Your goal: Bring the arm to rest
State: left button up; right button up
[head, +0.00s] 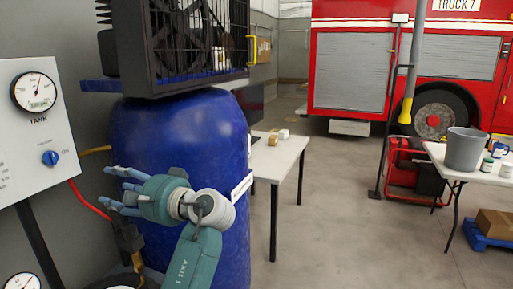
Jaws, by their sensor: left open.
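My left gripper (122,190) shows at lower left, on a teal and white arm that rises from the bottom edge. Its grey-blue fingers point left and are spread apart, with nothing between them. The gripper is in front of the large blue tank (185,130) in the picture; I cannot tell how far apart they are. My right gripper is not in view.
A gauge panel (30,130) with a blue knob (50,158) stands at left. A red hose (90,201) passes near the fingers. A white table (283,150) is behind the tank. The concrete floor (335,225) at centre right is clear.

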pick_arm(q)
jog(key=s+f+h, duration=0.2)
jog(key=s+f, duration=0.1)
jog(key=f, duration=0.7)
jog(key=s+f+h, duration=0.3)
jog(key=f, duration=0.7)
jog(key=s+f+h, duration=0.2)
jog(key=s+f, duration=0.1)
jog(key=f, duration=0.7)
jog(key=s+d+f+n+g+h, duration=0.15)
jog(key=s+d+f+h, duration=0.3)
jog(key=s+f, duration=0.65)
jog(key=s+d+f+g+h, duration=0.1)
jog(key=s+d+h, duration=0.15)
jog(key=s, duration=0.55)
jog(key=s+d+f+g+h, duration=0.15)
jog(key=s+d, duration=0.25)
jog(key=s, duration=0.4)
notch_tip(320, 180, down, 23)
jog(key=s, duration=0.1)
jog(key=s+a+f+g, duration=0.2)
jog(key=s+f, duration=1.6)
jog(key=shift+s+a+f, duration=0.15)
jog(key=shift+a+f, duration=0.2)
jog(key=shift+a, duration=0.05)
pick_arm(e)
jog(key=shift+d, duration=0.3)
pick_arm(q)
jog(key=shift+n+h, duration=0.25)
